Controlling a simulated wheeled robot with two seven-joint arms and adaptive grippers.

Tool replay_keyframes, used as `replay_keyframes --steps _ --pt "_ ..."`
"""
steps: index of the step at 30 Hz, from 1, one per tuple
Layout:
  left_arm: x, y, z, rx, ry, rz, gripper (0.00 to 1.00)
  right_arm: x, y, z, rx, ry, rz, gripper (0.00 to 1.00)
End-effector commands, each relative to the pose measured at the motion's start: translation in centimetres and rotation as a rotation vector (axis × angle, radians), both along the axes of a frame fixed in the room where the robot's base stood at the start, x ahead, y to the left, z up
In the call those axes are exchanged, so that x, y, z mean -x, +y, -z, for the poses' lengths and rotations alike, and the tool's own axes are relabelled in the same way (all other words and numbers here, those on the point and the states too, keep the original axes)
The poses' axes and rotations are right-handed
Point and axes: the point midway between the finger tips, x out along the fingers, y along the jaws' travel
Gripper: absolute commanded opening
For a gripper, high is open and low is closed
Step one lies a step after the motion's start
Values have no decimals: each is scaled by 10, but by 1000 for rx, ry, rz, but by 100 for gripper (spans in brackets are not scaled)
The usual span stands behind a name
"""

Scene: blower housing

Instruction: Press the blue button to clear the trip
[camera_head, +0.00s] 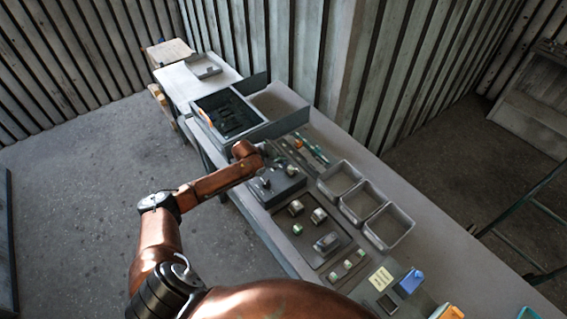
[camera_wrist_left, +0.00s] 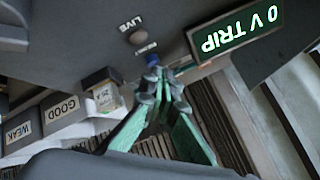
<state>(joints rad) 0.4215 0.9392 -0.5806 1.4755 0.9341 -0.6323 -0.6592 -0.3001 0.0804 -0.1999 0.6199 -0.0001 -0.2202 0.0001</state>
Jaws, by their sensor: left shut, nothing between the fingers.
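The small blue button (camera_wrist_left: 153,60) is on the panel below a round dark lamp (camera_wrist_left: 138,36) marked "LIVE". My left gripper (camera_wrist_left: 158,76) is shut and empty, its greenish fingers pointing at the button. The fingertips are right at the button and partly cover it; I cannot tell whether they touch it. In the head view my left gripper (camera_head: 270,152) is above the grey box (camera_head: 277,186) on the bench, and the button is not visible there. My right gripper is not in view.
Bins labelled "GOOD" (camera_wrist_left: 62,115) and "WEAK" (camera_wrist_left: 18,132) are at the left of the wrist view. In the head view, grey bins (camera_head: 389,228) stand right of the part tray (camera_head: 315,262). A dark tray (camera_head: 205,99) is behind the arm.

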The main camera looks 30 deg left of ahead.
Motion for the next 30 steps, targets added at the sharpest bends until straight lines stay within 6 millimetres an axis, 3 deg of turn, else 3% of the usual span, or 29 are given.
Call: replay_keyframes --steps 17,30 --pt "0 0 7 0 0 0 0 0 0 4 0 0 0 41" --pt "0 0 0 0 1 0 0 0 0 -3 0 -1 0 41"
